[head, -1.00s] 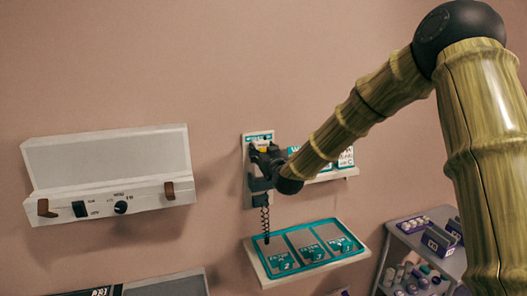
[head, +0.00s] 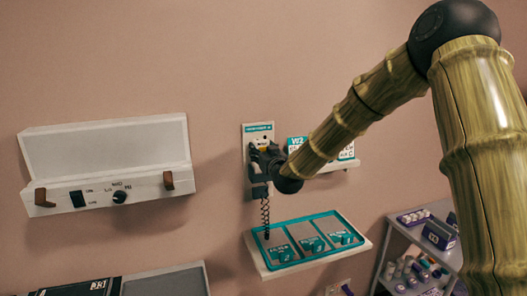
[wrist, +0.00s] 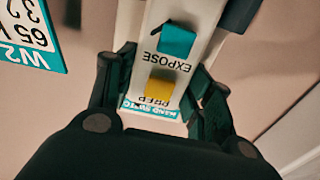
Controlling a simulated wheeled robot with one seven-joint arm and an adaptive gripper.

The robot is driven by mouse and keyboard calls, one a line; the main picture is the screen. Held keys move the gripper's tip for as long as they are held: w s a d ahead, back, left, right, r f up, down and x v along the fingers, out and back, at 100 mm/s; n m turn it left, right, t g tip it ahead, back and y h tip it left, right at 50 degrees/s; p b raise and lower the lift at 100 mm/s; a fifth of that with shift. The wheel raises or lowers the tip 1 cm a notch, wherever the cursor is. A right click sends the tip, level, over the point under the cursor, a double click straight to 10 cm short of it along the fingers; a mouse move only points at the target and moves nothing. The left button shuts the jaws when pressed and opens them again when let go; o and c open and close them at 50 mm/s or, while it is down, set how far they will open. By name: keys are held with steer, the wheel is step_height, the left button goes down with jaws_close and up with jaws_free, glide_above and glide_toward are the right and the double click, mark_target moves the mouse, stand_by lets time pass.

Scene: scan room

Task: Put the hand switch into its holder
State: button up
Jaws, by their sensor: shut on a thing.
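The hand switch (wrist: 165,75) is a pale handle with a teal EXPOSE button and a yellow PREP button. My gripper (head: 262,160) is shut on it, with dark fingers on both sides in the wrist view (wrist: 160,105). The switch is upright in front of a pale wall plate (head: 258,134) with a teal label. A dark holder part (head: 260,191) shows below the gripper, and a coiled black cord (head: 265,215) hangs under it. My gripper covers much of the switch and holder. I cannot tell whether the switch's lower end is inside the holder.
A teal-edged tray (head: 352,262) with several blocks sticks out below. Teal-and-white cards (head: 297,150) stand on a small shelf (head: 352,164) to the right. A white control box (head: 105,155) is on the wall at left. A cart (head: 402,244) stands lower right.

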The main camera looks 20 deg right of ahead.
steer(key=shift+f+b, duration=0.45)
stand_by(0.4)
steer(key=o, duration=1.2)
steer(key=shift+o, duration=0.2)
steer(key=shift+s, duration=0.1)
